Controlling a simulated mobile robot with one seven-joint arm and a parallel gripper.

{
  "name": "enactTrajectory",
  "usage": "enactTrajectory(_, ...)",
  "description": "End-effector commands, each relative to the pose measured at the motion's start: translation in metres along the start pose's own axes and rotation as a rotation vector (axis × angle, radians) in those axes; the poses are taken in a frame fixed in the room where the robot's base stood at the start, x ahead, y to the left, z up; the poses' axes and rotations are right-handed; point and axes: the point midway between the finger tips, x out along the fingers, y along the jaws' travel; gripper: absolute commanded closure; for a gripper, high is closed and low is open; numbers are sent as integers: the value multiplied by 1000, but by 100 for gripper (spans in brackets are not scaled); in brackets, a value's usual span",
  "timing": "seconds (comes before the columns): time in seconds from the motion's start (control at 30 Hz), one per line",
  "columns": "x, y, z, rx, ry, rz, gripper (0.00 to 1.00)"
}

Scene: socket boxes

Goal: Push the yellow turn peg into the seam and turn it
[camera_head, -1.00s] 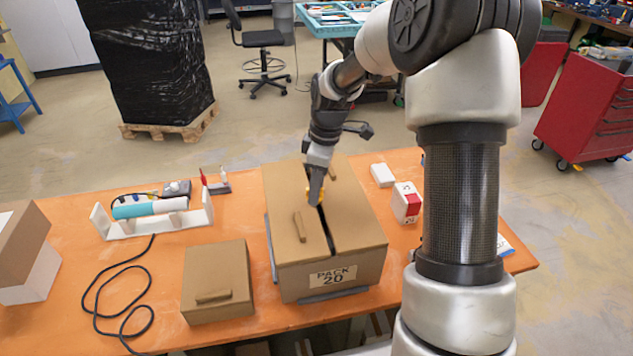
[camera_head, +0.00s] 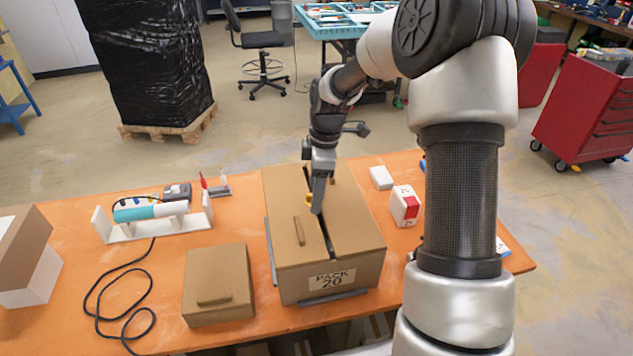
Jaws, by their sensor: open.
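The large cardboard box (camera_head: 351,242) marked "PACK 20" stands on the orange table. A dark seam (camera_head: 327,235) runs front to back along its top. My gripper (camera_head: 316,208) points down at the seam from above, near the middle of the lid. A small bit of the yellow turn peg (camera_head: 308,198) shows at the left side of the fingers. The fingers hide most of the peg, and I cannot tell how deep it sits in the seam.
A smaller cardboard box (camera_head: 218,284) stands to the left. A white stand (camera_head: 157,227) holds a cyan and white cylinder. A black cable (camera_head: 125,290) lies on the table (camera_head: 60,325). White boxes (camera_head: 405,204) stand at the right.

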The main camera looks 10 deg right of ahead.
Motion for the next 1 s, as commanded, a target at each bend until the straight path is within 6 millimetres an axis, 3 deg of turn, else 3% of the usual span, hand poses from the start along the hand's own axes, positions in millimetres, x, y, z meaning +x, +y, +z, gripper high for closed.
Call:
enactTrajectory(0.17,-20,2,0,2,0,6,44)
enactTrajectory(0.7,-144,1,-1,-1,1,5,44)
enactTrajectory(1.0,-172,0,0,-1,1,0,44)
